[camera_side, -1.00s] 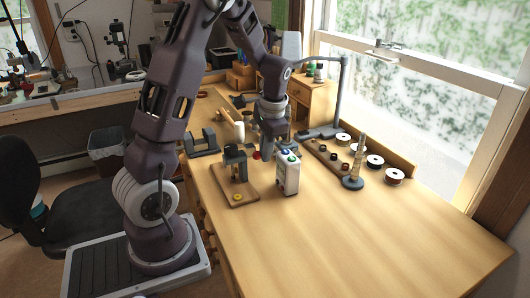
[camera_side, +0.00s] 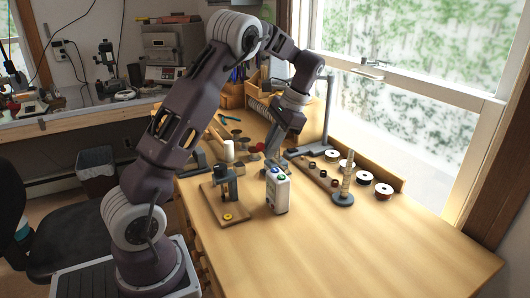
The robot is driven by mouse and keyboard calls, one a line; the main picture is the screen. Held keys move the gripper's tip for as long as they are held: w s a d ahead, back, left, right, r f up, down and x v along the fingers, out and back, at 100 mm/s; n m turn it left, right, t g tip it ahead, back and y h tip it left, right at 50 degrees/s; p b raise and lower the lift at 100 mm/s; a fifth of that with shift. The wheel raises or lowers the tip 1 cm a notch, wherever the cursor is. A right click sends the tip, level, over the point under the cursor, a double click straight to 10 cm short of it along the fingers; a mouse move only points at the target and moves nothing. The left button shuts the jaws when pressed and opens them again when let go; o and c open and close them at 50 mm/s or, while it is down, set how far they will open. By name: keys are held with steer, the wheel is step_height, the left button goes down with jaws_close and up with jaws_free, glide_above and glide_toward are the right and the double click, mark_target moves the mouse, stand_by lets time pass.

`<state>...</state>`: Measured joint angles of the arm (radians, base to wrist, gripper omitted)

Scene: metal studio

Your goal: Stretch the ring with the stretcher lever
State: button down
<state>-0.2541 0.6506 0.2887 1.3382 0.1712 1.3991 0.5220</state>
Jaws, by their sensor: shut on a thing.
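The stretcher looks to be the small grey upright (camera_side: 226,182) on a wooden base (camera_side: 216,217), with a yellow ring-like piece (camera_side: 228,217) at the base's front. My gripper (camera_side: 272,149) is shut, behind and above the white box, up and to the right of the upright. A red ball knob (camera_side: 257,148) shows right at its fingers' left side; I take it for the end of the lever. The lever's shaft and the exact grip are too small to make out. Which piece is the ring to be stretched is not clear.
A white box with green and blue tops (camera_side: 277,192) stands right beside the wooden base. A ring mandrel (camera_side: 346,182) stands on the right, near a wooden strip of small pots (camera_side: 321,174) and several spools (camera_side: 364,177). The front of the bench (camera_side: 340,250) is clear.

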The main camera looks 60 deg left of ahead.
steer(key=shift+w+a+r, duration=0.15)
steer(key=shift+w+r, duration=0.05)
steer(key=shift+w, duration=0.35)
steer(key=c, duration=1.5)
jaws_free()
steer(key=shift+c, duration=0.2)
steer(key=shift+r, duration=0.1)
